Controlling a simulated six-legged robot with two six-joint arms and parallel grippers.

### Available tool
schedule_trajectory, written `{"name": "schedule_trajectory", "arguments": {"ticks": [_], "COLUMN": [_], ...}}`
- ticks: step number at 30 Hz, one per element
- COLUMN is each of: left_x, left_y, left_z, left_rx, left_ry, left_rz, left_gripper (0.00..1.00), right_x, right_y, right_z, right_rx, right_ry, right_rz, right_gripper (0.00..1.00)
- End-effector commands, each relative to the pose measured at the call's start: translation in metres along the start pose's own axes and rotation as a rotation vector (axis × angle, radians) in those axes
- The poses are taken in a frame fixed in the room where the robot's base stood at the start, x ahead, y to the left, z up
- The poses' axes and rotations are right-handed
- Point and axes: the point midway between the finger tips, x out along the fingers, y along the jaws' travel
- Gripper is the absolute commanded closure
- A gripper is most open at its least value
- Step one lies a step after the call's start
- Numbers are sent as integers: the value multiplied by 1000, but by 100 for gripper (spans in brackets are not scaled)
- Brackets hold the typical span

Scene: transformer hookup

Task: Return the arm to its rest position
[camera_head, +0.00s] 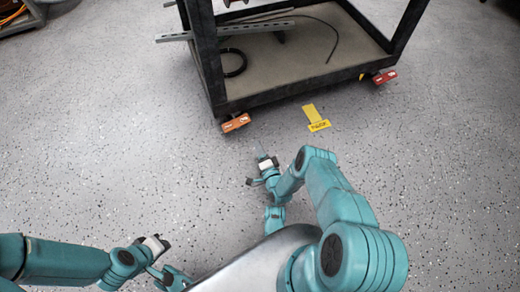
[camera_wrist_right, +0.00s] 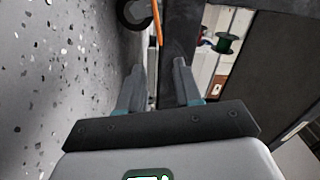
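My right arm reaches forward over the floor in the head view. Its gripper (camera_head: 259,170) is in front of the cart, apart from it. In the right wrist view the two fingers of this gripper (camera_wrist_right: 160,66) stand apart, with nothing between them. My left arm comes in from the lower left of the head view. Its gripper (camera_head: 162,258) is low, left of my grey body, and too small to tell its finger gap. No object shows in it.
A black-framed cart (camera_head: 300,88) stands ahead, with orange-red caster parts (camera_head: 235,122) and a black cable on its lower shelf. A green spool (camera_wrist_right: 228,42) shows in the wrist view.

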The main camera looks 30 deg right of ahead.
Motion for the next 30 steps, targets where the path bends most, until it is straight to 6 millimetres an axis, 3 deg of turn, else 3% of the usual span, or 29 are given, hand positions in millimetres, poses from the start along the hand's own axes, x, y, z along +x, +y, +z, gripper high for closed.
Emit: {"name": "schedule_trajectory", "arguments": {"ticks": [13, 16, 20, 25, 28, 30], "left_x": [0, -2, -5, -12, -17, -19], "left_y": [0, 1, 2, 4, 6, 7], "left_z": [0, 0, -1, 0, 1, 3], "left_rx": [0, 0, 0, 0, -2, -3], "left_ry": [0, 0, 0, -4, -12, -18], "left_rz": [0, 0, 0, 0, 0, -1], "left_gripper": [100, 100, 100, 100, 100, 100], "right_x": [3, 10, 45, 92, 94, 79], "right_y": [0, -10, -57, -164, -210, -230], "right_z": [1, 5, -2, 4, 24, 40], "right_rx": [1, -2, -30, -36, -93, -172], "right_ry": [-1, -13, -25, -101, -193, -283], "right_rz": [0, -18, -105, -161, -54, 59], "right_gripper": [66, 66, 66, 66, 66, 66]}}
